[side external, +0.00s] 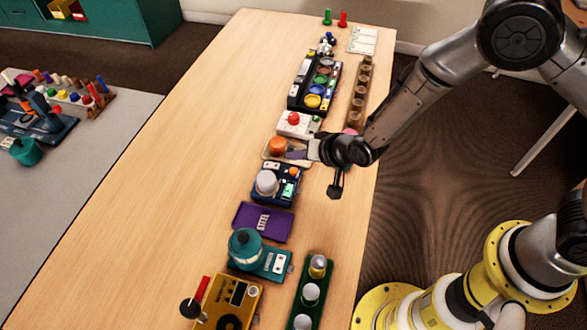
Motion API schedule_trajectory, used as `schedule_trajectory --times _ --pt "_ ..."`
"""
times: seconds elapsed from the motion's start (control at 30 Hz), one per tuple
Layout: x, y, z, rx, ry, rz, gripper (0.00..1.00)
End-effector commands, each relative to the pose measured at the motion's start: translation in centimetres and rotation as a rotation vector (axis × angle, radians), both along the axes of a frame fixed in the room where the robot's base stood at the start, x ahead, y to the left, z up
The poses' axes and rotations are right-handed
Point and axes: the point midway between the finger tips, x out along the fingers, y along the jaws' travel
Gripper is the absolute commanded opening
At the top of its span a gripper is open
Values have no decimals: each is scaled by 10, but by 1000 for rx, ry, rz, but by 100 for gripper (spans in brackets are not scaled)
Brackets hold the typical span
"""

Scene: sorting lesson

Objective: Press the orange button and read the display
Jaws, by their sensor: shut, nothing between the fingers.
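A large orange button (277,146) sits on a tan-based device (269,159) near the middle of the table. My gripper (296,154) is shut and empty, with its fingertips just right of this button. I cannot tell whether they touch it. The gripper hides the right part of this device, and no display on it can be made out. Just in front, a dark blue device (262,196) has a grey dome, a small orange spot (293,172) and a small green display (288,190). The display is too small to read.
Behind is a white box with a red button (293,118), then a black tray (295,101) of coloured discs and a brown rack (360,95). In front are a purple tray (245,219), a teal device (275,264) and a yellow device (241,308). The table's left half is clear.

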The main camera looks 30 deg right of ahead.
Motion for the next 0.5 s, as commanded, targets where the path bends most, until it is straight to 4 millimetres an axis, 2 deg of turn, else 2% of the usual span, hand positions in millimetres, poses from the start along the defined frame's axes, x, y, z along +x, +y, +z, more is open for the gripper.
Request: schedule_trajectory --times 0.2,0.5 --pt "0 0 18 0 -1 -1 0" --pt "0 0 22 0 0 0 0"
